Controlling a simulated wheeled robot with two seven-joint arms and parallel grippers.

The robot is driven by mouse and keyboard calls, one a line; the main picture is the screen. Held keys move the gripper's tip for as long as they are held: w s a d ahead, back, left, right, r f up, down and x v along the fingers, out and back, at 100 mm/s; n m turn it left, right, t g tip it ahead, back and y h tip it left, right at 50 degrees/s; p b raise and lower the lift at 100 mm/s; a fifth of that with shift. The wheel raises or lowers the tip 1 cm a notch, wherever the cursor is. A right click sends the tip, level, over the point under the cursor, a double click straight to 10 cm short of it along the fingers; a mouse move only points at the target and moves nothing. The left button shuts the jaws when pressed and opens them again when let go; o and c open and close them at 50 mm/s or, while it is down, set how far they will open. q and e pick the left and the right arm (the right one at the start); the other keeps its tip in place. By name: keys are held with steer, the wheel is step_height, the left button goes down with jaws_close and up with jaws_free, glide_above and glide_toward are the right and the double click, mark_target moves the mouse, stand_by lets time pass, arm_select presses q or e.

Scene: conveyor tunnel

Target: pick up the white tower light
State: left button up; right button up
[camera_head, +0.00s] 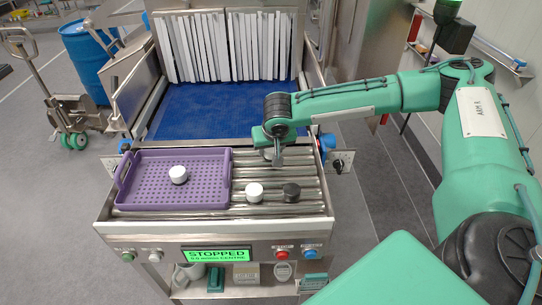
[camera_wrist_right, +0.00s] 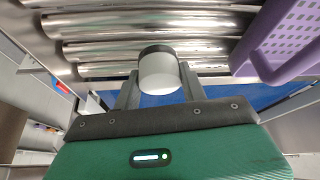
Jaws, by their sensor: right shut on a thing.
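My right gripper (camera_head: 277,158) is over the back part of the roller bed, and the head view hardly shows what it holds. In the right wrist view its fingers (camera_wrist_right: 158,92) are shut around a white tower light (camera_wrist_right: 160,72), a short cylinder with a dark band at its far end. Rollers show behind it; I cannot tell whether it touches them. A further white piece (camera_head: 178,175) stands in the purple tray (camera_head: 210,200). My left gripper is not in view.
The purple tray also shows in the wrist view (camera_wrist_right: 262,52). A blue belt (camera_head: 205,105) leads to a tunnel with white strip curtains (camera_head: 215,45). A green display reading STOPPED (camera_head: 217,255) is on the front panel. The right part of the rollers is bare.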

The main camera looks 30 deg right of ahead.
step_height(320, 180, up, 17)
steer(key=b, duration=0.2)
steer(key=shift+b, duration=0.4)
